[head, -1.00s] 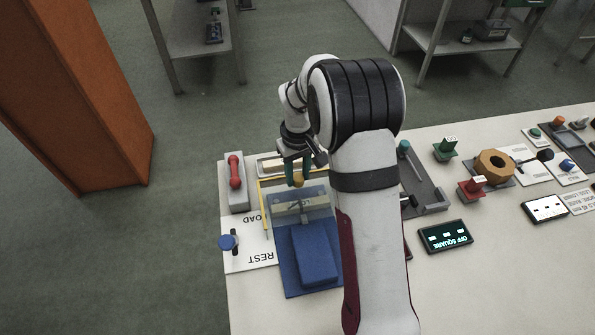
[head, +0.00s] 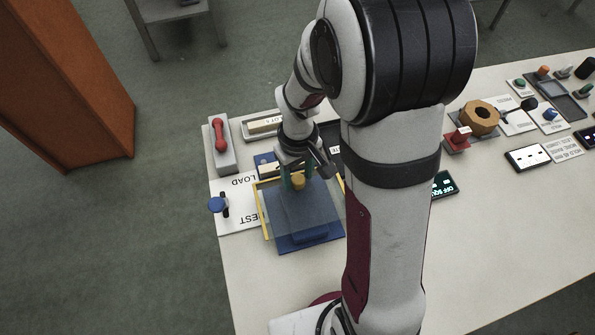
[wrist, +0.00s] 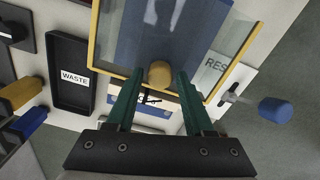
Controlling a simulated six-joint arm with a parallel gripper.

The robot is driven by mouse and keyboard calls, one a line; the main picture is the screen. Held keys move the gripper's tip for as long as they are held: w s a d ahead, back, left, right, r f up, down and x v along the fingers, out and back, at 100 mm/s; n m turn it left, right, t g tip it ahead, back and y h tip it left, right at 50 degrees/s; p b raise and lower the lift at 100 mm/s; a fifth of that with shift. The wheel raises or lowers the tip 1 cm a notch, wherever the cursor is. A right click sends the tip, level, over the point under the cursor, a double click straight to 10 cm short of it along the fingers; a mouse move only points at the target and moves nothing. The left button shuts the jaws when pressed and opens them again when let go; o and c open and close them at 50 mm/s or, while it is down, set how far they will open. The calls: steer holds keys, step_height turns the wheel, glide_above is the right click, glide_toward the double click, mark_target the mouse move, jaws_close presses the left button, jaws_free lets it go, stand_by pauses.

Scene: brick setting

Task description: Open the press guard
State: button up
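The press guard (head: 263,216) is a clear panel in a yellow frame, lying over the blue press (head: 310,246) in the head view. The guard's frame (wrist: 92,42) also shows in the wrist view, with the blue press behind the panel. A round gold knob (head: 298,181) sits at the guard's edge farther from my base. In the wrist view the knob (wrist: 160,73) lies between the green fingertips of my gripper (wrist: 158,78), with a visible gap on each side. My gripper (head: 297,182) is open at the knob. Contact cannot be told.
A red handle (head: 219,135) and a blue-knobbed lever (head: 217,204) stand left of the press. A black WASTE tray (wrist: 70,75) lies beside it in the wrist view. The table front right is clear.

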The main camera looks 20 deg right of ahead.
steer(key=shift+o, duration=0.9)
step_height(320, 180, up, 16)
steer(key=shift+f, duration=0.1)
steer(key=s+a+f+m+y, duration=0.1)
steer(key=s+m, duration=0.3)
steer(key=s, duration=0.5)
steer(key=s+a+f+m, duration=0.1)
steer(key=s+a+m, duration=0.2)
steer(key=s, duration=0.7)
steer(key=shift+f+m+y, duration=0.25)
steer(key=shift+m+y, duration=0.15)
steer(key=shift+m, duration=0.4)
